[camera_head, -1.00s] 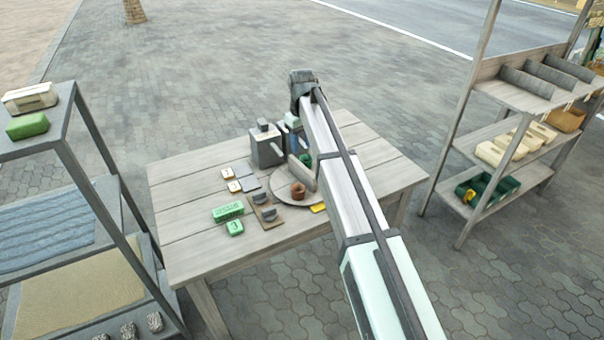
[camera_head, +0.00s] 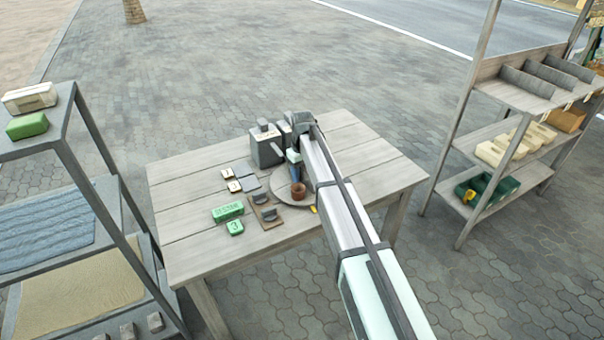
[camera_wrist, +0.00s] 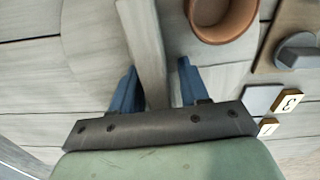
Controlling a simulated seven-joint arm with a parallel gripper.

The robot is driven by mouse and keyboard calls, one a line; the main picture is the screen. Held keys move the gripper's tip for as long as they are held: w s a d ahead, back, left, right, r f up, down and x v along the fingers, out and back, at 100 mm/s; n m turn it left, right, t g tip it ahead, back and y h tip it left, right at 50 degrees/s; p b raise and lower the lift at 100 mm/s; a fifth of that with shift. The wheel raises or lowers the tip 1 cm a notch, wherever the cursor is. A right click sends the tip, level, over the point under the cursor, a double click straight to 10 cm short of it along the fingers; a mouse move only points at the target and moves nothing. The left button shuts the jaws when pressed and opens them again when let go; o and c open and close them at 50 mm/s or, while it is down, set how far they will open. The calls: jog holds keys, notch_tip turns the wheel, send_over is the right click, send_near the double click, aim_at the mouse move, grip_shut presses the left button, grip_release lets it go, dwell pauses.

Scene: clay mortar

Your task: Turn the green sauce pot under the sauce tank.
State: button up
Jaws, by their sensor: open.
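A brown clay pot (camera_head: 298,191) stands on a round grey turntable (camera_head: 281,187) on the table; I see no clearly green pot on it. In the wrist view the pot (camera_wrist: 222,22) is at the top right, with the disc (camera_wrist: 88,55) to the left. My gripper (camera_head: 293,167) is low over the turntable, beside the pot. Its blue fingers are open, one on each side of a grey upright bar (camera_wrist: 146,50), with gaps showing between bar and fingers. A grey box-like tank (camera_head: 265,151) stands just behind the turntable.
Green blocks (camera_head: 228,211) lie on the table's front left. Shelves stand left (camera_head: 75,160) and right (camera_head: 480,135). The table's right side is largely clear.

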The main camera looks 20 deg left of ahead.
jog(key=shift+c, duration=0.4)
grip_shut()
